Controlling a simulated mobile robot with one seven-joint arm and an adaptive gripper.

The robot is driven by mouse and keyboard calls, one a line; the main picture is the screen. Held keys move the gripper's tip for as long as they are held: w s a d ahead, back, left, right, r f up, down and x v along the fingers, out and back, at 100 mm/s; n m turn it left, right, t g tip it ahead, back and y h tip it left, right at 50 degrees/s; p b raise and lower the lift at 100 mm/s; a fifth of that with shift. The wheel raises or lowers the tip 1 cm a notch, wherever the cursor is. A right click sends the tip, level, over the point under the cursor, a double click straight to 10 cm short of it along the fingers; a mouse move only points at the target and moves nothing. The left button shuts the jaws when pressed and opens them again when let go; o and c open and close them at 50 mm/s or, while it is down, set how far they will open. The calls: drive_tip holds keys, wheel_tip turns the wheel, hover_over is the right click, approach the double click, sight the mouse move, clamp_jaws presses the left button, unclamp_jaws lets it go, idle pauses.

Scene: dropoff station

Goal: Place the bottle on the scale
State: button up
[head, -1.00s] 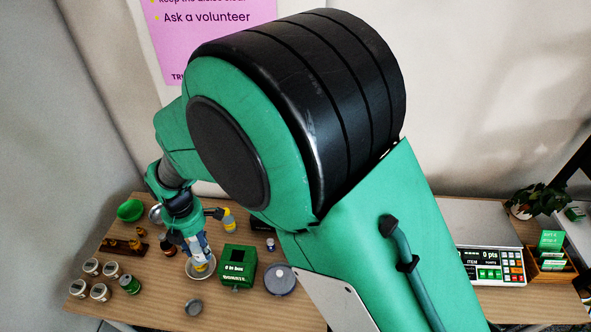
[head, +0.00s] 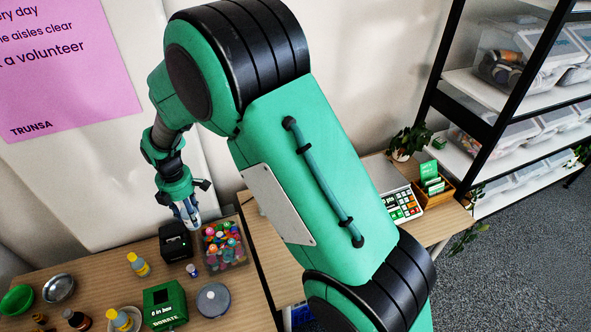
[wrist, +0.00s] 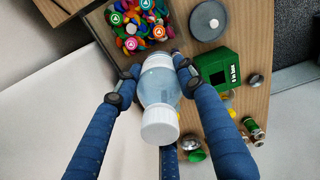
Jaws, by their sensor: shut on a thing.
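The bottle (wrist: 158,88) is clear with a white screw cap. In the wrist view it lies between the two blue fingers of my gripper (wrist: 153,82), which are shut on its sides, cap toward the camera. In the head view my gripper (head: 188,214) is above the table, close to a black box and a bin of colourful caps; the bottle there is small and mostly hidden by the fingers. The scale (head: 404,205), with a keypad and display, stands on the right-hand table, right of my gripper and beyond my arm. My arm partly hides its pale plate (head: 384,174).
On the left table stand a black box (head: 175,242), a clear bin of caps (head: 224,243), a green donation box (head: 165,304), a round grey lid (head: 213,300) and several bottles. A wooden card holder (head: 436,188) and a plant (head: 408,142) flank the scale.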

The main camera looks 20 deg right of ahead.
drive_tip(key=w+d+m, duration=0.3)
drive_tip(key=d, duration=0.8)
drive_tip(key=w+d+m, duration=0.2)
drive_tip(key=w+d, duration=0.1)
drive_tip(key=d, duration=0.9)
drive_tip(key=w+d+m, duration=0.3)
drive_tip(key=w+d, duration=0.1)
drive_tip(key=d, duration=0.7)
drive_tip(key=s+d+m, duration=0.3)
drive_tip(key=d, duration=0.8)
drive_tip(key=s+d+m+p, duration=0.1)
drive_tip(key=s+d+m, duration=0.1)
drive_tip(key=d, duration=1)
drive_tip(key=s+d+m, duration=0.3)
drive_tip(key=d, duration=0.8)
wheel_tip(320, 180, down, 11)
drive_tip(key=shift+w+n, duration=0.15)
drive_tip(key=shift+n, duration=0.15)
drive_tip(key=shift+a+f, duration=0.1)
drive_tip(key=w+d, duration=0.2)
drive_tip(key=w, duration=0.2)
drive_tip(key=w+d+f, duration=0.1)
drive_tip(key=w+d, duration=0.2)
drive_tip(key=w, duration=0.2)
drive_tip(key=w+d, duration=0.2)
drive_tip(key=w, duration=0.3)
drive_tip(key=shift+d+f, duration=0.25)
drive_tip(key=shift+d, duration=0.1)
